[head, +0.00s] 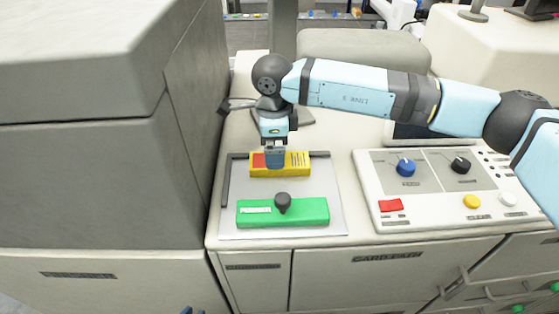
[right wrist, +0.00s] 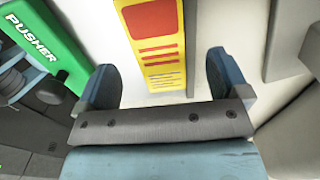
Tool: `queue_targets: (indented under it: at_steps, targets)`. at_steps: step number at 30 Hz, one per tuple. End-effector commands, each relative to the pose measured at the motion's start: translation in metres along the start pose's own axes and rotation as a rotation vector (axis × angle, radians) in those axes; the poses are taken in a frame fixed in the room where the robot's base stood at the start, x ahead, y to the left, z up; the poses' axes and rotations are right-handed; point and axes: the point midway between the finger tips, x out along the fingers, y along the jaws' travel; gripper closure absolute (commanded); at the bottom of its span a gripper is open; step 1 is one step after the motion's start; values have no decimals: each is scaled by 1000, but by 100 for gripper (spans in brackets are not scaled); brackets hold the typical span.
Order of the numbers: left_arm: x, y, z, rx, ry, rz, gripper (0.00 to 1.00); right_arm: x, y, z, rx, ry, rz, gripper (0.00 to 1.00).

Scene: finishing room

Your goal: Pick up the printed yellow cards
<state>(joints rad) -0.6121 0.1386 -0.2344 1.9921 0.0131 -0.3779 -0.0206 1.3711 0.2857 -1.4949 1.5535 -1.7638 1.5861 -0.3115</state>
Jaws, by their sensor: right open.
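The printed yellow cards (head: 299,169) lie as a block on a grey plate, with a red patch and printed lines on top. My right gripper (head: 275,162) is over the left part of them, pointing down. In the right wrist view the yellow cards (right wrist: 160,60) reach in between the two spread dark blue fingers of my right gripper (right wrist: 165,85). It is open, and a gap shows on both sides of the cards. At the head view's bottom edge, small blue tips (head: 188,310) show, likely my left gripper; its jaws are not clear.
A green pusher (head: 310,212) with a dark knob lies on the grey plate (head: 228,229) in front of the cards. Dark rails (head: 225,180) edge the plate. A control panel (head: 440,212) stands right. A tall grey cabinet (head: 90,180) blocks the left.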

Motion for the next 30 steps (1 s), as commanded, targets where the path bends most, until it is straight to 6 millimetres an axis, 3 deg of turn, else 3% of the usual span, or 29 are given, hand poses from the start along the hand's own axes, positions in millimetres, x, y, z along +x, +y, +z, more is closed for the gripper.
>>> queue_targets:
  at_steps: [7,14,21,23,30]
  targets:
    - [-8,0,-13,1,3,0,76,34,3,2,0,0,3,6]
    - [-8,0,-12,1,3,0,76,37,2,2,0,0,1,6]
    - [-8,0,-10,1,-1,0,76,37,2,2,0,0,1,62]
    - [-8,0,-9,1,-2,0,76,36,2,2,0,-1,1,69]
    - [-7,0,-8,1,-3,1,76,35,2,2,1,-1,0,69]
